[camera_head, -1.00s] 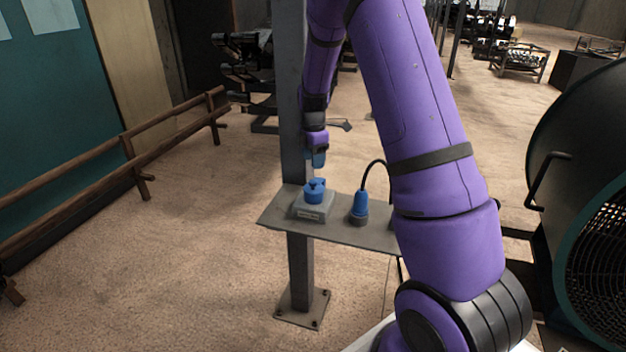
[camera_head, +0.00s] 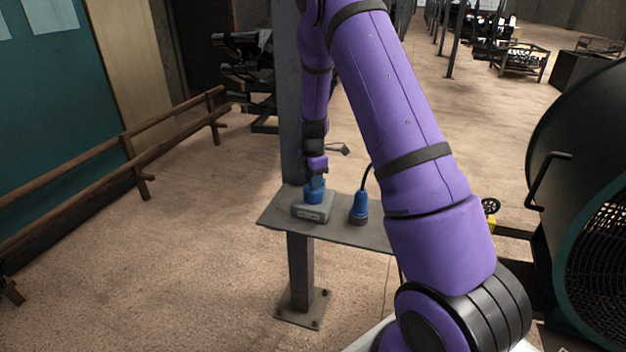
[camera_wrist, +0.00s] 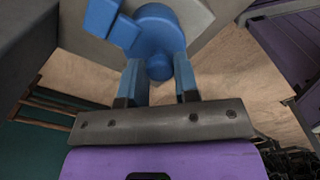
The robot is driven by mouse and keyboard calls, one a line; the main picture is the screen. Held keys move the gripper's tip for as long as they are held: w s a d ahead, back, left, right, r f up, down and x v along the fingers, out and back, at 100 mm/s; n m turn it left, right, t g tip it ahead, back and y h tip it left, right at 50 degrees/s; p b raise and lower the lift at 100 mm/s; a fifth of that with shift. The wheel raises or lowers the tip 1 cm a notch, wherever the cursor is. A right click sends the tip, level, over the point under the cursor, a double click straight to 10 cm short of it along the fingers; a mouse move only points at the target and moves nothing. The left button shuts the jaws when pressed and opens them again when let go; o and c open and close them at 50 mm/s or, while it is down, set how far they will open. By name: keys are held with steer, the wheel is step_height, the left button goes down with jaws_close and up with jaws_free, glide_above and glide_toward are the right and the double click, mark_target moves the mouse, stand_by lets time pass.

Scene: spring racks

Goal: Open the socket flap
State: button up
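The blue socket (camera_head: 314,195) sits on a grey box (camera_head: 313,211) on the small shelf. In the wrist view its round blue flap (camera_wrist: 160,30) shows ahead, with a rounded knob (camera_wrist: 160,67) at the near edge and a blue hinge-like block (camera_wrist: 112,22) at upper left. My gripper (camera_head: 316,180) is right at the socket, pointing down. In the wrist view my gripper (camera_wrist: 158,75) has its two fingers apart, one on each side of the knob. I cannot tell whether either finger touches it. The flap appears shut.
A blue plug (camera_head: 359,206) with a black cable stands on the grey shelf (camera_head: 354,232), right of the socket. A grey post (camera_head: 300,270) carries the shelf. A large dark fan-like machine (camera_head: 590,200) stands at right, and a wooden rail (camera_head: 120,135) runs at left.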

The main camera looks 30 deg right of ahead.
jaws_close()
